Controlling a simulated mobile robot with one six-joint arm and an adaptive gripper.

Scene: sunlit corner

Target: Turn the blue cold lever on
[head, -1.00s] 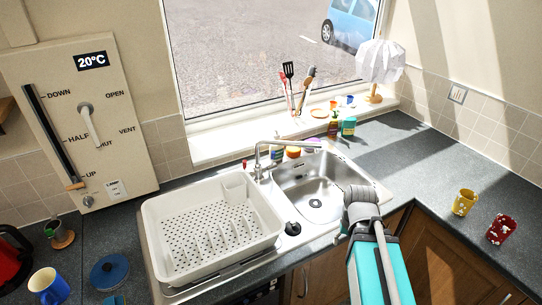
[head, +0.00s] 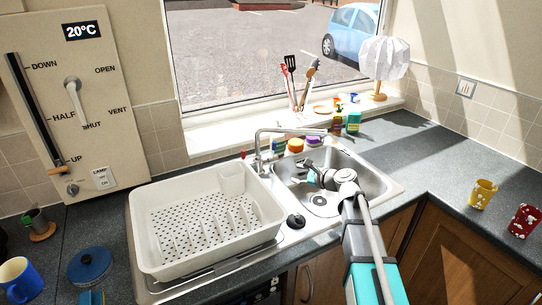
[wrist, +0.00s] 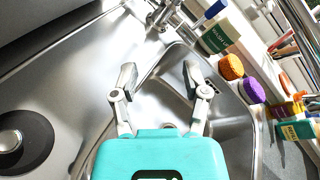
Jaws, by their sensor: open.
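The chrome tap (head: 259,150) stands behind the sink, its spout reaching right over the basin; its base shows at the top of the wrist view (wrist: 160,18). A small red tip (head: 243,155) is on its left side. A blue tip, likely the cold lever (wrist: 214,9), shows right of the tap base in the wrist view. I cannot make it out clearly in the head view. My gripper (head: 311,172) is over the sink basin, right of the tap and below its spout. In the wrist view my gripper (wrist: 159,72) is open, with nothing between its fingers, apart from the tap.
The white dish rack (head: 150,225) fills the left of the steel sink (head: 385,190). A green-labelled box (wrist: 220,37), an orange sponge (wrist: 231,67) and a purple sponge (wrist: 252,91) lie behind the basin. Bottles (head: 353,122) stand at the back.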

